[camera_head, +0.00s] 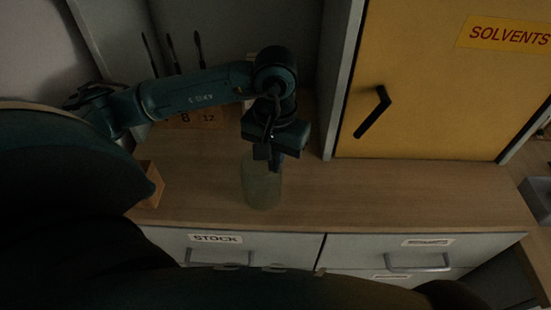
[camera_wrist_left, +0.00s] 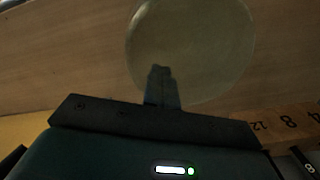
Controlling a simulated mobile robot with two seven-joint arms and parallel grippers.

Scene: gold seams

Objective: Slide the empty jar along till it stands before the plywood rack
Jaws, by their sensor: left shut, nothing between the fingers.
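The empty jar (camera_head: 262,186) is a pale, see-through cylinder standing upright on the wooden worktop. It also shows in the left wrist view as a round, hazy shape (camera_wrist_left: 200,40). My left gripper (camera_head: 275,162) points down at the jar's top, its fingers shut and empty. In the left wrist view the fingertips (camera_wrist_left: 161,75) overlap the jar's near side; whether they touch it I cannot tell. A wooden rack marked 8 and 12 (camera_head: 207,118), apparently the plywood rack, stands behind and left of the jar, partly hidden by my left arm. My right gripper is not in view.
Thin dark tools (camera_head: 199,50) stand upright at the rack. A small wooden block (camera_head: 149,182) is at the worktop's left. A yellow SOLVENTS cabinet (camera_head: 440,90) stands at the back right. The worktop (camera_head: 400,195) right of the jar is clear; drawers (camera_head: 225,248) lie below its front edge.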

